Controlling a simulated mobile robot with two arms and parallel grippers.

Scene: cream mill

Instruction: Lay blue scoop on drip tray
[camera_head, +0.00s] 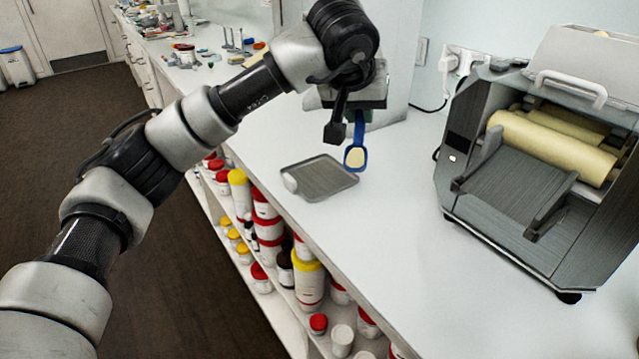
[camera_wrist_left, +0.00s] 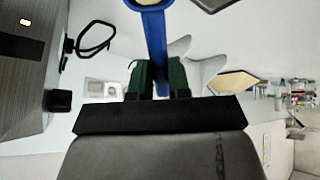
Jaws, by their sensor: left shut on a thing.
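The blue scoop (camera_head: 356,156) hangs below my left gripper (camera_head: 352,117), bowl end down, with cream-coloured stuff in its bowl. My left gripper is shut on the scoop's handle; in the left wrist view the blue handle (camera_wrist_left: 153,45) runs between the green-sided fingers (camera_wrist_left: 158,75). The grey drip tray (camera_head: 325,178) lies on the white counter, just left of and nearer than the scoop's bowl. A corner of the tray seems to show at the top of the left wrist view (camera_wrist_left: 208,4). My right gripper is not in view.
The large steel mill (camera_head: 540,150) with cream rollers stands at the right on the counter. Shelves with tubs and jars (camera_head: 268,225) are under the counter's front edge. Small tools (camera_head: 232,42) lie at the far end. The counter (camera_head: 400,220) between tray and mill is clear.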

